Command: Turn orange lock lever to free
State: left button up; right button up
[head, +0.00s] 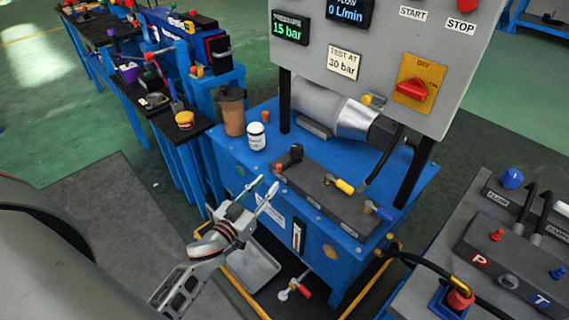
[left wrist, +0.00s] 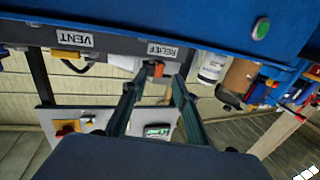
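A small orange part (head: 278,168), which may be the lock lever, sits at the left end of the dark valve block (head: 325,196) on the blue bench. In the left wrist view, which is upside down, an orange part (left wrist: 155,69) shows between my fingertips, beside the RELIEF label (left wrist: 162,50). My left gripper (head: 265,188) is open and empty, its two fingers apart just short of the block's left end. It also shows in the left wrist view (left wrist: 157,84). I cannot tell whether a finger touches the orange part, nor how the lever is set. My right gripper is not in view.
A black knob (head: 296,152), a yellow-handled valve (head: 344,186) and a blue-handled one (head: 378,210) stand along the block. A white jar (head: 256,136) and a brown cup (head: 232,110) stand behind. The grey panel (head: 385,30) overhangs the bench. A red-handled valve (head: 304,292) sits low in front.

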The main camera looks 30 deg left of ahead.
aim_at(278, 171)
pick_arm(q)
jog(key=w, duration=0.8)
jog(key=shift+w+d+r+b, duration=0.1)
jog(key=shift+d+r+b, duration=0.15)
jog(key=shift+b, duration=0.05)
